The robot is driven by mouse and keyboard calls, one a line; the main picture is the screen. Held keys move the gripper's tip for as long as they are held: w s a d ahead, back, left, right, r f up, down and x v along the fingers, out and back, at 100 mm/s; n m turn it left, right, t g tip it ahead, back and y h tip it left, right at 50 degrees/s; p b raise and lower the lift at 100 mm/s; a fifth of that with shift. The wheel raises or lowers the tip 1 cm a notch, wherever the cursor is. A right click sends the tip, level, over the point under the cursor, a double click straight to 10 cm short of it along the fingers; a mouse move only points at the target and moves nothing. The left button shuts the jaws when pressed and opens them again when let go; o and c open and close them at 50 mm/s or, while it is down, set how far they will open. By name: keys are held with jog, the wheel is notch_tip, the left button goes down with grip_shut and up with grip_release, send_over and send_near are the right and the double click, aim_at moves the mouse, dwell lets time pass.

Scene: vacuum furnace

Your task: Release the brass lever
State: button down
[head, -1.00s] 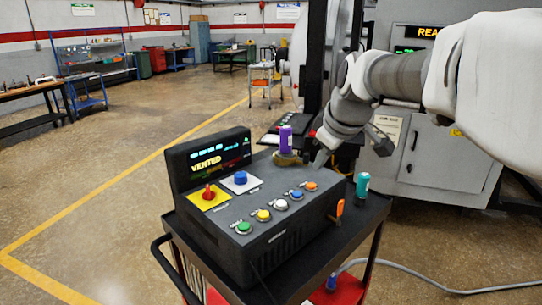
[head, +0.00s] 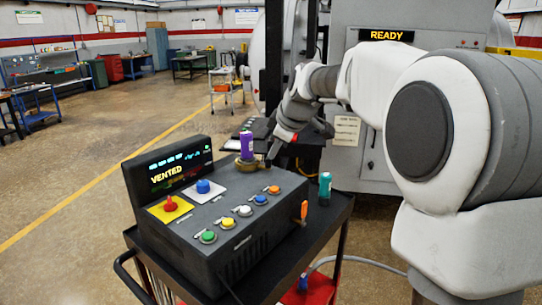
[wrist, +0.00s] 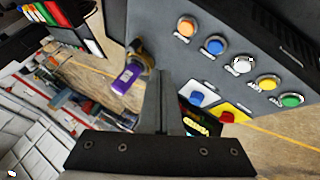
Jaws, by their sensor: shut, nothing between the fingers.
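The brass lever stands at the back right corner of the dark control console (head: 232,238). It has a purple grip (head: 247,146) on a brass base (head: 246,163). In the wrist view its purple grip (wrist: 127,78) and brass base (wrist: 143,54) lie just left of my fingers. My gripper (head: 271,160) is beside the lever, to its right in the head view, with a small gap in the picture. The fingers (wrist: 165,84) are shut with nothing between them. I cannot tell for sure whether they touch the lever.
The console has a red knob (head: 170,203), a blue knob (head: 203,186) and a row of coloured buttons. A teal cylinder (head: 325,188) stands on the cart (head: 328,216). The furnace cabinet (head: 350,160) is behind.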

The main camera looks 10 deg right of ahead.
jog(key=p+x, duration=0.1)
jog(key=x, duration=0.7)
jog(key=shift+w+a+f, duration=0.1)
jog(key=shift+w+f, duration=0.05)
jog(key=shift+f, duration=0.05)
jog(key=w, duration=0.1)
jog(key=w+d+p, duration=0.1)
jog(key=w, duration=0.1)
jog(key=shift+f, duration=0.25)
jog(key=shift+w+d, duration=0.25)
jog(key=shift+w, duration=0.35)
jog(key=shift+d+f, duration=0.1)
